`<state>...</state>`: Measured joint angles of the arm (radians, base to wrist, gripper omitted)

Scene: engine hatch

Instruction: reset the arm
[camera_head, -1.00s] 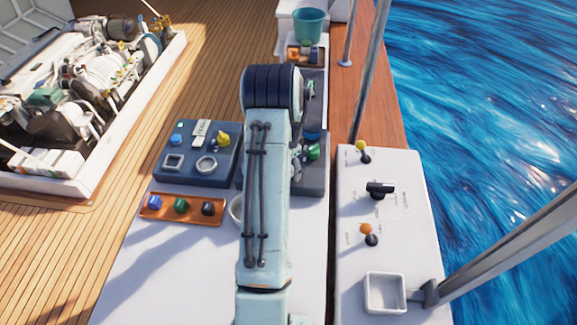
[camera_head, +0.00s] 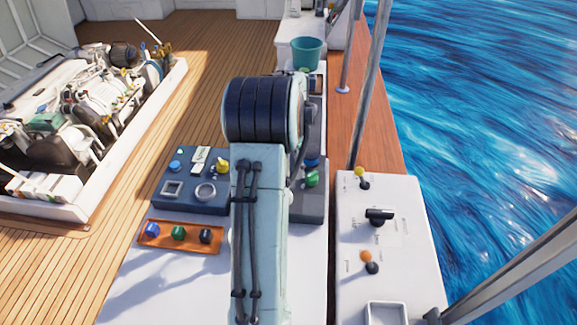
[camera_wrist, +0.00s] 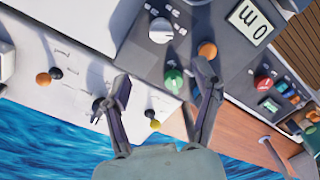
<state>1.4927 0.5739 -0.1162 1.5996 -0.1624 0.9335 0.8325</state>
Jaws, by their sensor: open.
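My arm rises through the middle of the head view and hides part of the panels behind it; my gripper is hidden there. In the wrist view my gripper (camera_wrist: 162,95) is open, its two dark fingers apart with nothing between them. A green knob (camera_wrist: 173,80) on a grey panel shows beyond the gap between the fingers. A white dial (camera_wrist: 161,28) and an orange knob (camera_wrist: 207,49) are on the same panel, beside a display (camera_wrist: 250,20).
A white console (camera_head: 385,225) with a black switch (camera_head: 379,215) stands at right. A blue panel (camera_head: 160,205) and an orange tray (camera_head: 215,246) with knobs lie at left. The engine (camera_head: 90,110) sits in its hatch. A teal bucket (camera_head: 307,53) stands behind. Water lies beyond the right edge.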

